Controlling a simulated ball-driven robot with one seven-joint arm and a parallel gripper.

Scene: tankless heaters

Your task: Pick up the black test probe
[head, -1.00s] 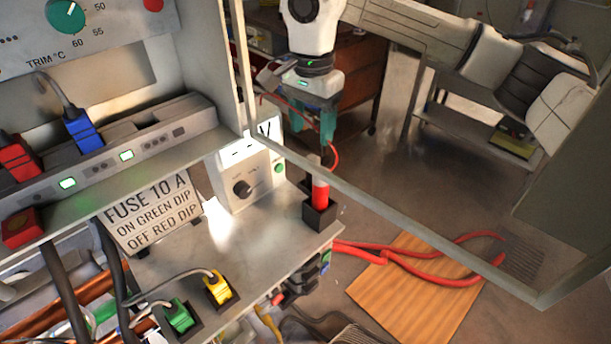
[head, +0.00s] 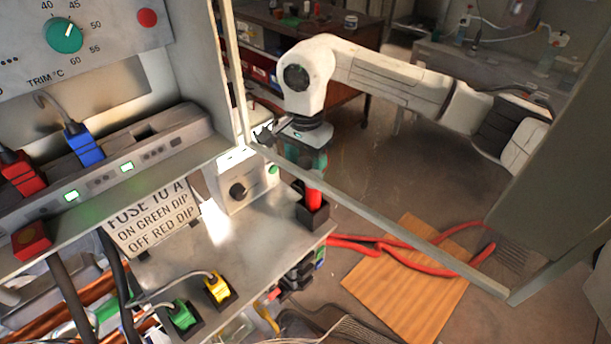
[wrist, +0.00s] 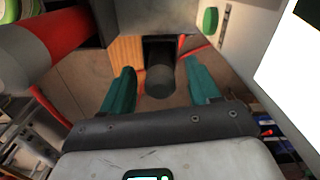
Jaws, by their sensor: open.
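The black test probe (wrist: 160,80) shows in the wrist view as a short dark cylinder, end toward the camera, between my spread teal fingers. A gap shows on each side of it. My gripper (head: 311,174) is open above the small black holder (head: 314,214) at the shelf's right corner; it also shows in the wrist view (wrist: 161,72). A red probe (head: 315,196) stands upright at the holder. In the wrist view a large red cylinder (wrist: 68,33) with a grey end lies close on the left. In the head view I cannot make out the black probe.
A white meter (head: 240,188) with a knob and green button stands left of the holder. A metal frame bar (head: 400,235) crosses in front of my gripper. Red cables (head: 380,243) hang right of the shelf, over a wooden board (head: 405,285).

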